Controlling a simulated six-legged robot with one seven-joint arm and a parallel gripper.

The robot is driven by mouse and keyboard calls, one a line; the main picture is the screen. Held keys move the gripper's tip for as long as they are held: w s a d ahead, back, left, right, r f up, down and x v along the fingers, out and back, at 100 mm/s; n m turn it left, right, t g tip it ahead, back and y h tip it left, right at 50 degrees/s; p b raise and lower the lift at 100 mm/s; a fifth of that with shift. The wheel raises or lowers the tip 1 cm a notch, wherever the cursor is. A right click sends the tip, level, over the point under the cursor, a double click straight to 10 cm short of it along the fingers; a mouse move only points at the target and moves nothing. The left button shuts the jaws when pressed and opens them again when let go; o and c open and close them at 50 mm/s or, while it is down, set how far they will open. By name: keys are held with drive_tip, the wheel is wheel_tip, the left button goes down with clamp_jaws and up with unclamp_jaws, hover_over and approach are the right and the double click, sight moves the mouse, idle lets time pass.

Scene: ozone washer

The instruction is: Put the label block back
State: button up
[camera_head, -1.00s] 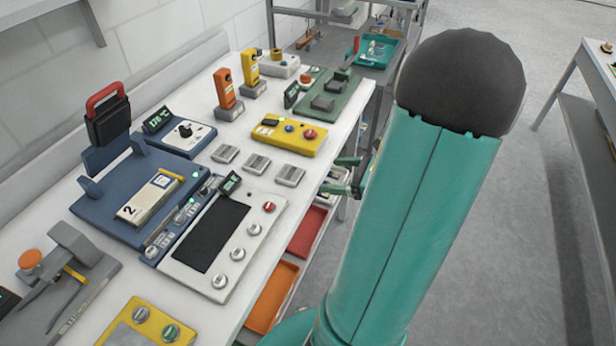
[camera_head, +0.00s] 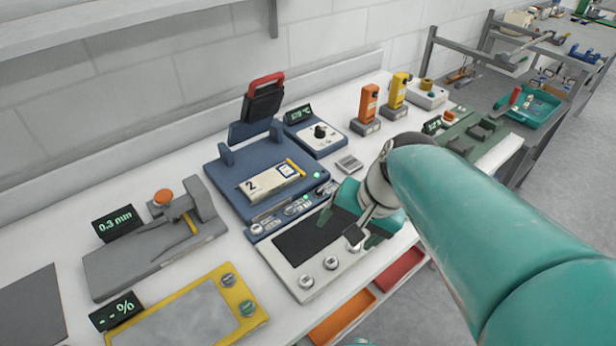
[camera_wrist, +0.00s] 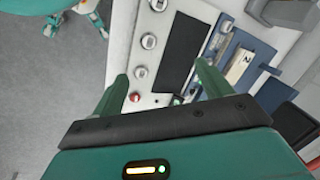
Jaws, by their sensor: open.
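The likely label block is a cream block (camera_head: 271,180) marked "2" with a yellow strip. It lies on the blue device (camera_head: 225,172), whose black lid with a red handle (camera_head: 263,97) stands raised. In the wrist view the block (camera_wrist: 238,66) shows at the right, beyond the right finger. My gripper (camera_head: 352,226) is open and empty above the white panel with the dark pad (camera_head: 308,238), to the right of and nearer than the block. In the wrist view my gripper (camera_wrist: 162,82) has its fingers apart over that panel.
A grey gauge fixture (camera_head: 160,250) and a yellow-framed plate (camera_head: 190,312) stand at the left. A knob unit (camera_head: 317,138), orange (camera_head: 368,103) and yellow (camera_head: 396,92) upright devices stand behind. One small grey block (camera_head: 348,164) lies near my arm. Drawers (camera_head: 343,315) sit below the table edge.

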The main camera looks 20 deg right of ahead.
drive_tip(key=s+a+r+n+t+h, duration=0.1)
drive_tip(key=a+r+n+t+h, duration=0.1)
drive_tip(key=a+r+n, duration=0.2)
drive_tip(key=shift+s+a+r+n+t+h, duration=0.25)
drive_tip(key=shift+r+n, duration=0.45)
drive_tip(key=shift+n, duration=1.2)
drive_tip(key=shift+c, duration=0.2)
